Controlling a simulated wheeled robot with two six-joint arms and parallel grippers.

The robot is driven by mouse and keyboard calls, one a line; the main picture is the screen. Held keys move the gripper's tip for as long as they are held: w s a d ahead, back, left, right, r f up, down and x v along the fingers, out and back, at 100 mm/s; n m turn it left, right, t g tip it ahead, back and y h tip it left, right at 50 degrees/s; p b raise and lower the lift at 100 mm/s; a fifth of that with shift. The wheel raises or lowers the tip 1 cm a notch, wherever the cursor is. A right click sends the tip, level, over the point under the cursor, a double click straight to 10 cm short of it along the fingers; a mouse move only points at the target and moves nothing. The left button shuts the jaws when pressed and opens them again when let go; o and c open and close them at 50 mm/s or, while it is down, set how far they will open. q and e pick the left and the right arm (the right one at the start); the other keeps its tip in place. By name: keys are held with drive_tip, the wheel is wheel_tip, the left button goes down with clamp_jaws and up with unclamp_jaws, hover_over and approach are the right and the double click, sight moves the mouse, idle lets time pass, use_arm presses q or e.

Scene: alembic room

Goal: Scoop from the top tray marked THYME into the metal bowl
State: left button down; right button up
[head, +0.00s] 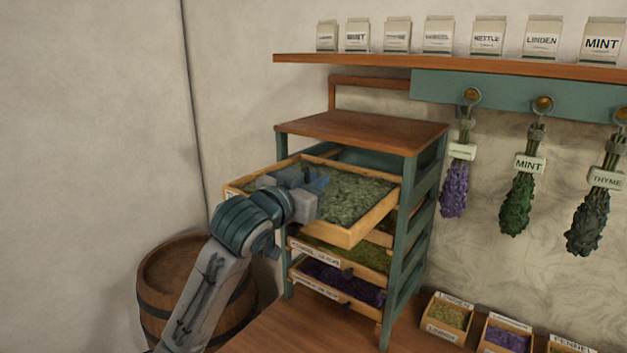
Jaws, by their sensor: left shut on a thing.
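The top tray (373,220) is a light wooden tray full of grey-green dried herb, pulled well out of the teal-framed rack. Only a sliver of its label shows at the left corner, and I cannot read it. My left gripper (316,181) is over the front left part of this tray, low against the herb in the picture. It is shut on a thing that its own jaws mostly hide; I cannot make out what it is. The metal bowl and my right gripper are not in view.
Lower trays of green (345,254) and purple (340,285) herb sit in the rack (397,262). A barrel (165,290) stands at the left. Small labelled boxes (448,318) are on the wooden counter. Herb bundles (517,205) hang at the right, below a shelf of packets.

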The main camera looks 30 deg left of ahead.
use_arm(q)
drive_tip(key=shift+a, duration=0.15)
drive_tip(key=shift+w+a+b, duration=0.1)
drive_tip(key=shift+a+b, duration=0.35)
drive_tip(key=shift+a, duration=0.6)
drive_tip(key=shift+r+p, duration=0.3)
wheel_tip(320, 180, up, 5)
drive_tip(key=p, duration=0.5)
drive_tip(key=shift+r, duration=0.2)
